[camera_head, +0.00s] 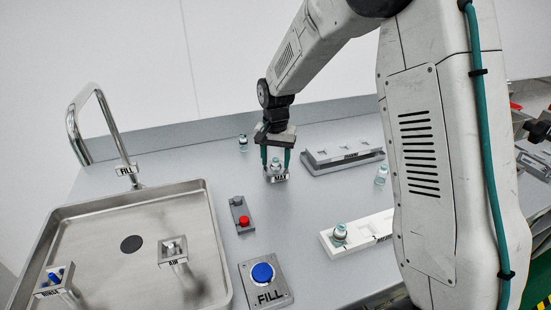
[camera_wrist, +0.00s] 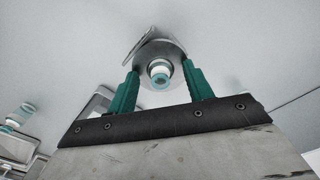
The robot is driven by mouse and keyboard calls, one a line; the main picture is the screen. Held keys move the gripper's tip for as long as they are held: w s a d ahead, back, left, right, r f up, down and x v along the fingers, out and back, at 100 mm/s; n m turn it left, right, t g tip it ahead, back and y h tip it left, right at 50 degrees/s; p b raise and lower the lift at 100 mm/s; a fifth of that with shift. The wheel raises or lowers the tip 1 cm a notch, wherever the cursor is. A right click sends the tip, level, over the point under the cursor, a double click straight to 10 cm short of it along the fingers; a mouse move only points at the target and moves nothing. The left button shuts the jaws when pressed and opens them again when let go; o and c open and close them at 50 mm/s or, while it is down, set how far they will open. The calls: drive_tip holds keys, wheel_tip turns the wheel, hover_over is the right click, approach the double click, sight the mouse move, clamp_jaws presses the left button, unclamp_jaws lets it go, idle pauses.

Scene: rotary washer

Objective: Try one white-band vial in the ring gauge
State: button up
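The ring gauge, labelled MAX (camera_head: 280,179), stands on the counter below my gripper (camera_head: 276,160). A vial (camera_head: 276,163) is upright at the gauge, between my green fingers. In the wrist view, the vial's teal-and-white top (camera_wrist: 160,73) shows in the middle of the gauge's round grey plate (camera_wrist: 146,54). My gripper (camera_wrist: 161,72) is open, with a gap between each finger and the vial. How deep the vial sits, and its band, are hidden. Other vials stand at the back of the counter (camera_head: 243,142), at the right (camera_head: 381,174) and in a white tray (camera_head: 360,245).
A grey rack (camera_head: 343,159) lies right of the gauge. A red-button box (camera_head: 243,220) and a blue FILL button (camera_head: 262,272) are in front. A metal sink (camera_head: 110,215) with faucet (camera_head: 100,110), RINSE post (camera_head: 55,280) and AIR post (camera_head: 173,250) fills the left.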

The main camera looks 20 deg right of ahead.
sight(276, 160)
drive_tip(key=shift+r, duration=0.1)
wheel_tip(276, 160, up, 8)
drive_tip(key=shift+f, duration=0.2)
idle(1.0)
drive_tip(key=shift+s+n, duration=0.1)
drive_tip(key=shift+n, duration=0.2)
drive_tip(key=s+d+r+n, duration=0.1)
drive_tip(key=s+r+n, duration=0.1)
drive_tip(key=s, duration=1)
drive_tip(key=s+d+r+n+t, duration=0.1)
drive_tip(key=s+r, duration=0.3)
drive_tip(key=s, duration=0.8)
drive_tip(key=s+d+r+n, duration=0.1)
drive_tip(key=s+r+n, duration=0.2)
drive_tip(key=s, duration=0.9)
drive_tip(key=shift+s, duration=0.3)
